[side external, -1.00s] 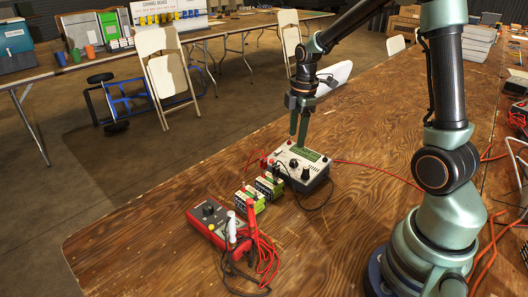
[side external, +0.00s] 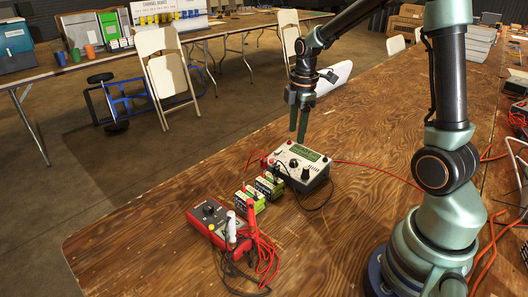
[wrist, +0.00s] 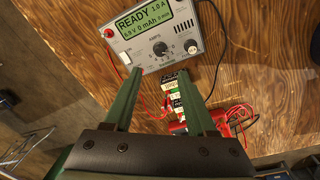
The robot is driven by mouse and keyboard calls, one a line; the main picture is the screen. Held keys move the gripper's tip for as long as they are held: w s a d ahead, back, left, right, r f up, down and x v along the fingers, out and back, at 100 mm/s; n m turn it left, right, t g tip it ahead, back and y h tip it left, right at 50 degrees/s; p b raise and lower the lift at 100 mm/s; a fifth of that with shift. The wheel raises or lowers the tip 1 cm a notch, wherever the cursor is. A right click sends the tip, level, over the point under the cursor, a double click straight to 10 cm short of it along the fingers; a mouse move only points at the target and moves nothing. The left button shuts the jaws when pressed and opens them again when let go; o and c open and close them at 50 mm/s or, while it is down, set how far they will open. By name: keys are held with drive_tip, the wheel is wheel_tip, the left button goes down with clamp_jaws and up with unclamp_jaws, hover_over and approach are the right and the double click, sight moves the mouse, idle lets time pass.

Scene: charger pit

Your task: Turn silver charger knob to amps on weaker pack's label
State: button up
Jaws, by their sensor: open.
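The silver charger (side external: 301,165) sits on the wooden table with its face up. Two green, white and black packs (side external: 269,186) (side external: 250,199) stand in front of the charger. Their labels (wrist: 178,104) are partly hidden by my gripper and unreadable. My gripper (side external: 298,138) is open and empty, above the charger, pointing down, apart from the knob.
A red multimeter (side external: 210,222) with a dark dial lies at the front left. Red and white probes and tangled leads (side external: 264,256) lie beside it. A red wire (side external: 375,170) and a black wire run from the charger. The table to the left of the charger is clear.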

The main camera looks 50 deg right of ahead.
sight(293, 161)
drive_tip(key=f, duration=0.9)
drive_tip(key=shift+w+d+f, duration=0.25)
drive_tip(key=shift+w+f, duration=0.1)
drive_tip(key=shift+f, duration=0.05)
clamp_jaws()
